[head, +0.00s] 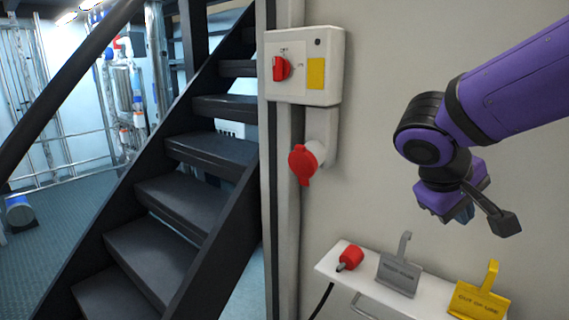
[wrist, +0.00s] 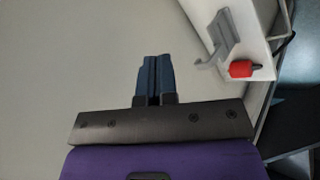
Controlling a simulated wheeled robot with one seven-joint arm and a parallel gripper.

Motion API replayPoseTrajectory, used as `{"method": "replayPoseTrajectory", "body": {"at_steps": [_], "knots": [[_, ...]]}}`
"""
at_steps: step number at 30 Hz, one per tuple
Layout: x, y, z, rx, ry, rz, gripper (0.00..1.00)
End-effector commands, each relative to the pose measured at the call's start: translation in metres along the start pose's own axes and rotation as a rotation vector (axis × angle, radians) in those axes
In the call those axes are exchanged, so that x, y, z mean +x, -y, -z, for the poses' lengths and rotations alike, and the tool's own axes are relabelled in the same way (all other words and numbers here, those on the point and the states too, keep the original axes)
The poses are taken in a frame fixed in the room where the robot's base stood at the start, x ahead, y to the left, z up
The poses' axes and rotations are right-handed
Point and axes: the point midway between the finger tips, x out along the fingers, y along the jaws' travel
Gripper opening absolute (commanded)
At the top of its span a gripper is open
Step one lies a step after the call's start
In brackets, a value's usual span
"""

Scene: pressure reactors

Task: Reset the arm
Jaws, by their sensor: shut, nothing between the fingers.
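My gripper (wrist: 152,78) shows in the wrist view with its two blue fingers together and nothing between them. In the head view my purple arm comes in from the right edge and is bent. My gripper there (head: 464,213) points down in front of the pale wall, above the white shelf (head: 335,257). It is apart from the shelf and from everything on it. Its fingertips are partly hidden by its own body in the head view.
A white switch box (head: 305,66) with a red knob and red-capped socket (head: 304,165) is on the wall. The shelf holds a red plug (head: 350,257), a grey tag (head: 398,275) and a yellow "OUT OF USE" tag (head: 478,298). Dark stairs (head: 200,200) stand left.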

Motion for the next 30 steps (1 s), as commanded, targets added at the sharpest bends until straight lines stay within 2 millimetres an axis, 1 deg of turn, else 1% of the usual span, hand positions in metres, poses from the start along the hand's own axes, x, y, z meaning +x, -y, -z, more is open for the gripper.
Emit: {"method": "replayPoseTrajectory", "body": {"at_steps": [1, 6, 12, 15, 21, 30], "knots": [[-0.002, -0.006, -0.014, 0.041, -0.002, 0.051, 0.0], [-0.008, -0.013, -0.052, 0.155, -0.034, 0.232, 0.0], [-0.023, -0.016, -0.087, 0.292, -0.136, 0.414, 0.0], [-0.03, -0.015, -0.098, 0.35, -0.197, 0.481, 0.0], [-0.041, -0.015, -0.109, 0.417, -0.282, 0.55, 0.0], [-0.043, -0.014, -0.111, 0.428, -0.298, 0.563, 0.0]]}}
